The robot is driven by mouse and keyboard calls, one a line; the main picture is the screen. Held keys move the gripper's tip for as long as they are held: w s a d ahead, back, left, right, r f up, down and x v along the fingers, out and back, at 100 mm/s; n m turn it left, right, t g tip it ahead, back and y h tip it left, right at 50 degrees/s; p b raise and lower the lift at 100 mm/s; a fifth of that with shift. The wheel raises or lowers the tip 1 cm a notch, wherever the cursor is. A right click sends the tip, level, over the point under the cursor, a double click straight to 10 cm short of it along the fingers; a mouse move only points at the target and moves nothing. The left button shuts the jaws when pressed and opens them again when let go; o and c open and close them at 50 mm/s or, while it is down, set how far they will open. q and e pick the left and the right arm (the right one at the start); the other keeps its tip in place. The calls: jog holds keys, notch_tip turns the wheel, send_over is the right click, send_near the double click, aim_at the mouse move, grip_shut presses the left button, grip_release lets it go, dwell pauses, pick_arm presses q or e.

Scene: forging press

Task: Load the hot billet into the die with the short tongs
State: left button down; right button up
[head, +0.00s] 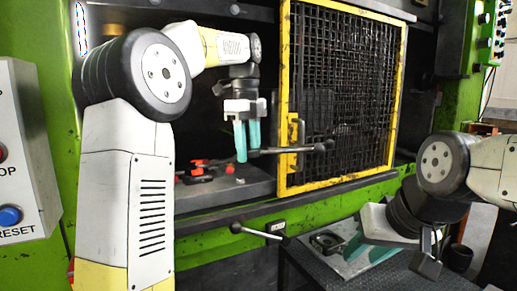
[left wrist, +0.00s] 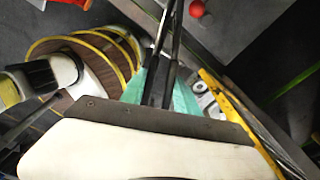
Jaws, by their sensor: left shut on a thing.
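My left gripper (head: 247,150) is in the press opening, left of the mesh guard. In the left wrist view the dark tongs (left wrist: 168,45) run up from between the fingers as two narrow arms. My right gripper (head: 366,253) has its teal fingers apart and empty, low at the right above a dark table. I cannot make out the hot billet. The die area (head: 210,178) lies below and left of the left gripper, with small red parts; its details are unclear.
A yellow-framed mesh guard (head: 340,185) covers the right part of the opening. A black-knobbed lever (head: 262,234) sticks out from the green press front. A tray (head: 345,266) lies on the dark table (head: 310,272). A button box (head: 30,170) stands at the far left.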

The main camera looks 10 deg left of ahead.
pick_arm(q)
jog(key=shift+s+d+f, duration=0.1)
jog(key=shift+f, duration=0.25)
dwell(0.4)
jog(key=shift+s+d+f+y, duration=0.1)
jog(key=shift+d+f+y, duration=0.1)
jog(key=shift+f+y, duration=0.3)
jog(key=shift+f, duration=0.1)
jog(key=shift+w+a, duration=0.4)
dwell(1.3)
jog(key=c, duration=1.3)
grip_release()
jog(key=shift+s+d, duration=0.1)
jog(key=shift+d, duration=0.05)
